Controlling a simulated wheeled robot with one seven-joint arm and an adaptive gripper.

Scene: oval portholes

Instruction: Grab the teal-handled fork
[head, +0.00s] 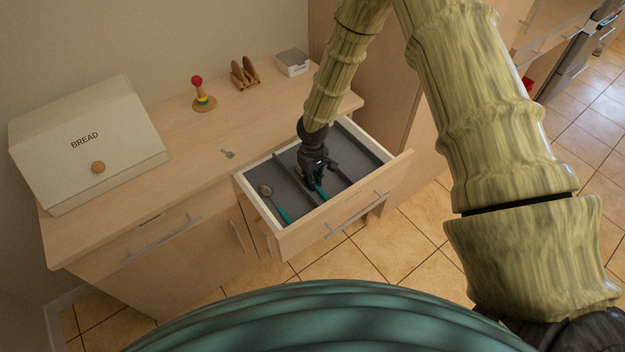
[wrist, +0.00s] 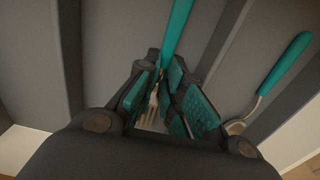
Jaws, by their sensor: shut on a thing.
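The teal-handled fork lies in the middle compartment of the open drawer (head: 345,222). Its teal handle (wrist: 178,28) runs up between my fingertips in the wrist view, and its metal tines (wrist: 150,112) show below them. In the head view part of its handle (head: 321,192) shows beside my gripper (head: 316,174). My gripper also shows in the wrist view (wrist: 165,72), pointing down into the drawer and shut on the fork near where handle and metal meet. I cannot tell whether the fork touches the drawer floor.
A teal-handled spoon (head: 283,214) lies in the left compartment, beyond a divider. The counter holds a bread box (head: 90,140), a stacking toy (head: 202,100), a wooden rack (head: 244,75), a white box (head: 292,62) and a small grey object (head: 228,154). The right compartment looks empty.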

